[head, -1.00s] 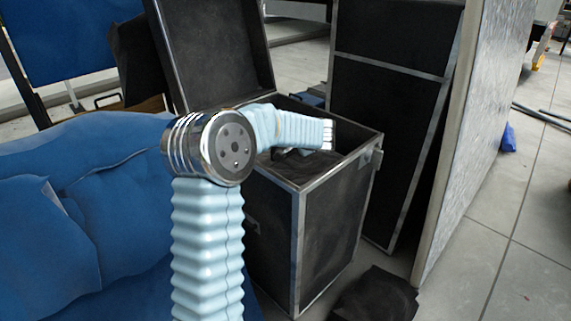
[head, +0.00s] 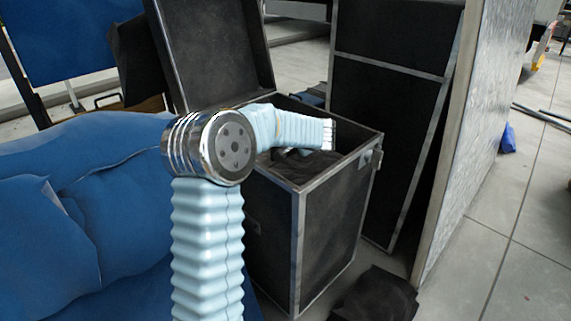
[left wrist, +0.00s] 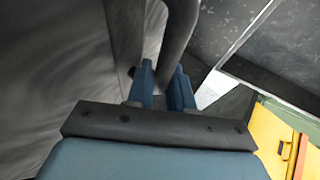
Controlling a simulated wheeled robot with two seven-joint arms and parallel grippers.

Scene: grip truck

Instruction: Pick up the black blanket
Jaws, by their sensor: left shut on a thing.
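The open black case (head: 332,235) with metal edges stands in the middle of the head view. The black blanket (head: 297,168) lies bunched inside it, its top fold raised near the rim. My left arm reaches over the case's left side, and my left gripper (head: 287,152) is low in the opening, mostly hidden behind my arm and dark against the cloth. In the left wrist view my blue fingers (left wrist: 163,88) are shut on a dark upright fold of the blanket (left wrist: 180,35). My right gripper is in neither view.
The case's open lid (head: 215,50) stands up at the back left. A tall black case (head: 385,110) and a pale panel (head: 475,140) stand close on the right. A dark cloth-like piece (head: 375,297) lies on the floor in front. Blue padded covers (head: 70,215) fill the left.

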